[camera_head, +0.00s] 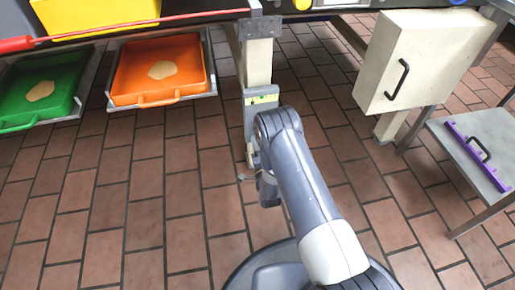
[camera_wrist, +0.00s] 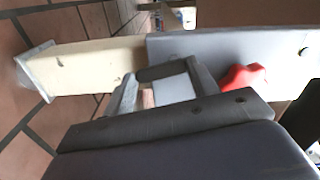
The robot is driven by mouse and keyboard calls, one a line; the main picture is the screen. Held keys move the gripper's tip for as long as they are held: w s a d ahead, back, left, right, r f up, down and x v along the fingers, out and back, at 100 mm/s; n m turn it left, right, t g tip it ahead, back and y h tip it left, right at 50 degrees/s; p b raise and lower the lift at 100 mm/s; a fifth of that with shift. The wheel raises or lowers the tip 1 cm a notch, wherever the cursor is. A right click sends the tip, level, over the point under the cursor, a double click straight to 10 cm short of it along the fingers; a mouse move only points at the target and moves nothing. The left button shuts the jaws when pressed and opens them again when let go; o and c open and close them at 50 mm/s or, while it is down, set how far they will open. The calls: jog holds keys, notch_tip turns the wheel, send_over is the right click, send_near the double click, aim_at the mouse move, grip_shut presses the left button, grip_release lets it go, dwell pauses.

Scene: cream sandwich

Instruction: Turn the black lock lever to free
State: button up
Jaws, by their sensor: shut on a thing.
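The grey lock plate (camera_head: 262,98) with a yellow-green label is fixed on the cream table leg. My gripper (camera_head: 249,168) is low against it, at the end of my arm. In the wrist view my gripper (camera_wrist: 162,80) has its two grey fingers up against the grey plate (camera_wrist: 225,48). A dark bar (camera_wrist: 160,70) lies between the fingertips and looks like the black lock lever; my gripper is shut on it. Its full shape and angle are hidden by the fingers. In the head view the lever cannot be made out.
A red knob (camera_wrist: 242,77) sits on the plate beside the right finger. Green (camera_head: 42,88) and orange (camera_head: 158,70) trays hang at the left. A cream cabinet (camera_head: 425,55) and a small grey table (camera_head: 490,135) stand at the right. Tiled floor between is clear.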

dwell(0.5)
jog(key=o, duration=1)
